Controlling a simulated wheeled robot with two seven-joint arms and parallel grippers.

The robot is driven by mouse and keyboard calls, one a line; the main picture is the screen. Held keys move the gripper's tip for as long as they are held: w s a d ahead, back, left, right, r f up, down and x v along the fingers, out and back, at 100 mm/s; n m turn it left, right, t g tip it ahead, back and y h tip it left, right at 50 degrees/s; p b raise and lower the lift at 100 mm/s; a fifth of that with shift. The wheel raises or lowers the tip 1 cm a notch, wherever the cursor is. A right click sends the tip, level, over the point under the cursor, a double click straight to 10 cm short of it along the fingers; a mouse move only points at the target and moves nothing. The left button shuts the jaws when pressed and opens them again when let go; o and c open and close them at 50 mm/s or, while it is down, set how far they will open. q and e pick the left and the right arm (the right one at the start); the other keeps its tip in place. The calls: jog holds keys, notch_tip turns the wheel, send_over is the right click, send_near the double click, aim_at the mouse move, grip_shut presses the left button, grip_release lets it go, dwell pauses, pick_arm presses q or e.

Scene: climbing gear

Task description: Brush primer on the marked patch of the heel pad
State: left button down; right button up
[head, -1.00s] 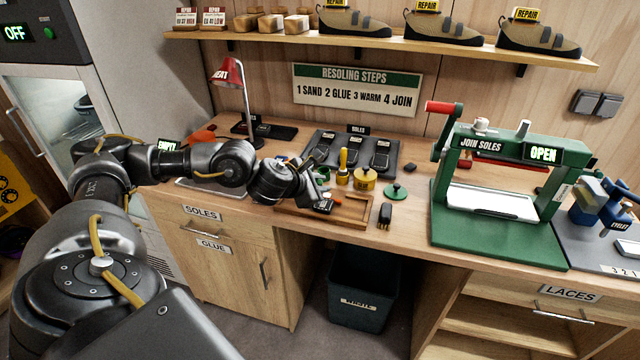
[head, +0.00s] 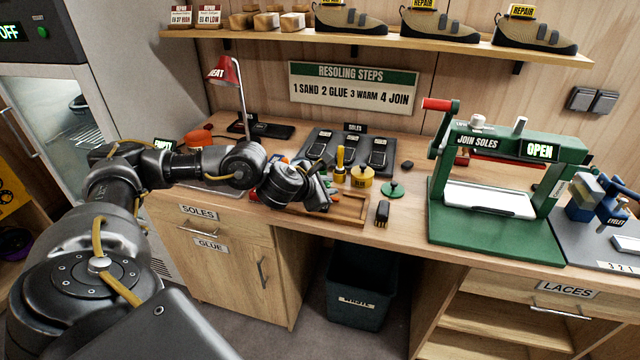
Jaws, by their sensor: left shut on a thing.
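My left gripper (head: 320,197) is shut low over the wooden tray (head: 348,210) on the bench. Its fingers and wrist hide most of what it holds, so I cannot make out that thing's shape. The heel pad and its marked patch do not show clearly; the gripper covers the left part of the tray. A yellow pot (head: 362,177) stands behind the tray, and a green round lid (head: 393,190) lies to its right. A yellow-handled tool (head: 340,160) stands upright left of the pot. My right gripper is not in view.
A small dark brush-like block (head: 382,212) stands right of the tray. The green press (head: 490,215) reads OPEN farther right. A dark rack with soles (head: 350,150) and a red lamp (head: 226,72) stand behind.

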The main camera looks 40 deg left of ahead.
pick_arm(q)
jog(key=shift+d, duration=0.2)
jog(key=shift+a+f+b, duration=0.1)
jog(key=shift+f+b, duration=0.05)
jog(key=shift+b, duration=0.7)
dwell(0.6)
jog(key=shift+a, duration=0.1)
